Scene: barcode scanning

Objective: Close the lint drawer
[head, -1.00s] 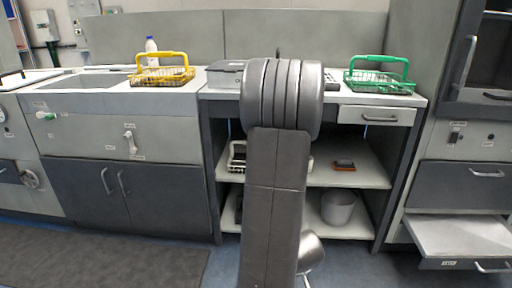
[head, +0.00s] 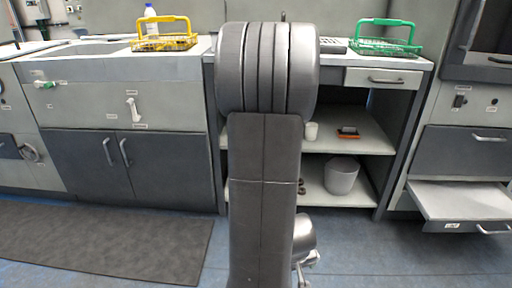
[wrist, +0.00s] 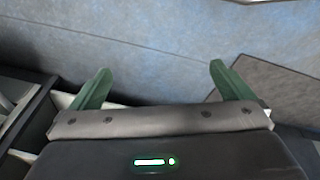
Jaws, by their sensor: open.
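A pulled-out drawer (head: 462,200) with a light top surface and a handle on its front sticks out low at the right in the head view. It is the only drawer I see standing open, and its small label is too small to read. My gripper (wrist: 160,68) is open and empty in the wrist view, its two green fingers apart above blue floor. In the head view my gripper (head: 306,258) shows only partly behind my arm, low and well to the left of the open drawer.
A closed drawer (head: 472,150) sits above the open one. A shelf unit holds a grey bin (head: 341,176). Yellow (head: 163,38) and green (head: 386,42) baskets stand on the counters. A dark mat (head: 100,240) lies at left. Blue floor (head: 390,260) before the open drawer is clear.

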